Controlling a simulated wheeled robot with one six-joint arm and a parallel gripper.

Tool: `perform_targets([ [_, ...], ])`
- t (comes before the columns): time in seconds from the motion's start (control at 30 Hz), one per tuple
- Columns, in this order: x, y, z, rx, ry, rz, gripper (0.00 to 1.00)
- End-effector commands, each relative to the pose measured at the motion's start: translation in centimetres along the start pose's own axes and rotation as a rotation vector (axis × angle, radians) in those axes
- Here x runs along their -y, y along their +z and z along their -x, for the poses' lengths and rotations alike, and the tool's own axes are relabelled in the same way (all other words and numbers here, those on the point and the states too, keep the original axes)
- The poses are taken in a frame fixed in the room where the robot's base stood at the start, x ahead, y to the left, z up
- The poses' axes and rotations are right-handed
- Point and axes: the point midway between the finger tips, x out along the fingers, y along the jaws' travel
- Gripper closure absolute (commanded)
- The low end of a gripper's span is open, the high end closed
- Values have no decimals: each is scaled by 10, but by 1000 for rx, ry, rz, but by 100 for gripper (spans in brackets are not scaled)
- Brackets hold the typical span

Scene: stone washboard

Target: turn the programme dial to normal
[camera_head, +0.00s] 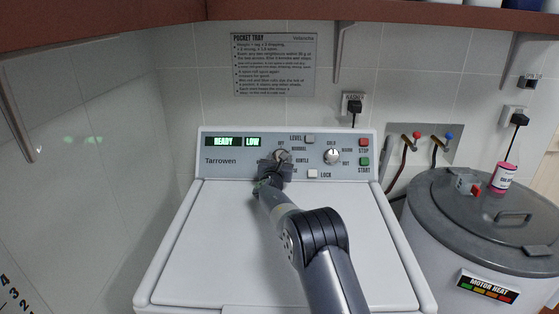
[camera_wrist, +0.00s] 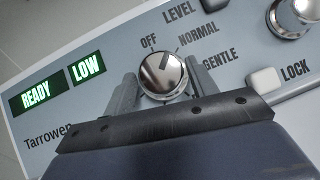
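The programme dial (camera_wrist: 163,77) is a round silver knob on the grey control panel, with a dark pointer line. In the wrist view the pointer lies between the OFF mark (camera_wrist: 148,42) and the NORMAL mark (camera_wrist: 199,34). GENTLE (camera_wrist: 219,58) is further round to the right. My gripper (camera_wrist: 160,88) has one finger on each side of the dial, close against its rim, and looks shut on it. In the head view my gripper (camera_head: 275,165) covers the lower part of the dial (camera_head: 281,155).
The displays (camera_head: 239,141) read READY and LOW. Beside the dial are the LEVEL button (camera_head: 310,138), the LOCK button (camera_head: 312,174), a second knob (camera_head: 332,156), and the red STOP (camera_head: 364,142) and green START (camera_head: 364,161) buttons. A grey-lidded tub (camera_head: 470,218) stands at right.

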Motion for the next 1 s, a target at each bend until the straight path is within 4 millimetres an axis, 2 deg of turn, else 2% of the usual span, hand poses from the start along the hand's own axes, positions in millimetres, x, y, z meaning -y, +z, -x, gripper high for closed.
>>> perform_targets([
  [0.07, 0, 0, 0, 0, 0, 0, 52],
  [0.33, 0, 0, 0, 0, 0, 0, 74],
  [1.0, -2, 1, 0, -5, -77, -100, 74],
])
